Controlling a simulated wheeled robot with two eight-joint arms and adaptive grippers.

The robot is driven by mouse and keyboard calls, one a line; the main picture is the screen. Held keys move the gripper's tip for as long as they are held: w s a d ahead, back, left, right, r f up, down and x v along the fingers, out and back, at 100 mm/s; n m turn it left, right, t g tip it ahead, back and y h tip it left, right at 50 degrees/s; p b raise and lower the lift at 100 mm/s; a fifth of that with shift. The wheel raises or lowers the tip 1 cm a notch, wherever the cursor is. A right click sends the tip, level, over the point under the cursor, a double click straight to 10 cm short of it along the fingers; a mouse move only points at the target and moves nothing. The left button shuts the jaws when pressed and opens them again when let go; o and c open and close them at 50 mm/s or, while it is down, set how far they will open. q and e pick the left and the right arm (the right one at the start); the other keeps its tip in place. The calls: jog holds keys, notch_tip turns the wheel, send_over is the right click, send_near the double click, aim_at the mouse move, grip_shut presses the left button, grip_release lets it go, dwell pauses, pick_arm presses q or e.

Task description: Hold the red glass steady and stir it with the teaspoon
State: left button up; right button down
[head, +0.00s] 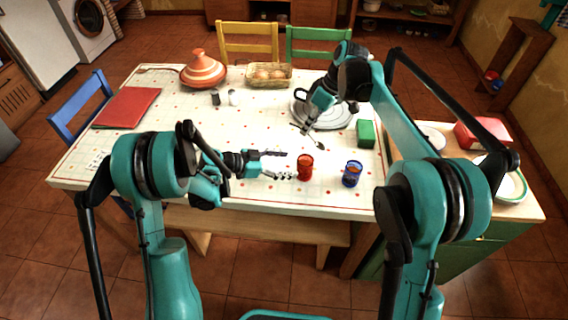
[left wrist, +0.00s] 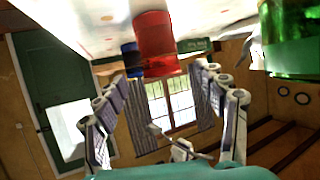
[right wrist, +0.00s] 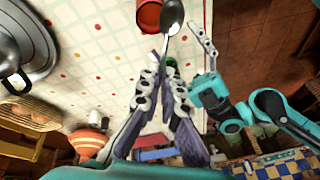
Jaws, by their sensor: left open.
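The red glass (head: 305,168) stands upright near the table's front edge. It also shows in the left wrist view (left wrist: 155,42) and right wrist view (right wrist: 147,16). My left gripper (head: 288,165) is open, low on the left side of the red glass, with its fingers pointing at it; nothing is between them. My right gripper (head: 308,128) is shut on the teaspoon (head: 320,146), behind the glass. The spoon also shows in the right wrist view (right wrist: 171,16), its bowl beside the red glass. I cannot tell the bowl's exact height.
A blue glass (head: 352,173) stands right of the red one. A green glass-like thing (left wrist: 290,42) is close in the left wrist view. The table's left middle (head: 170,125) is clear.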

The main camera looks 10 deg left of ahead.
pick_arm(q)
jog(key=x, duration=1.1)
jog(key=shift+d+f, duration=0.15)
jog(key=shift+f, duration=0.05)
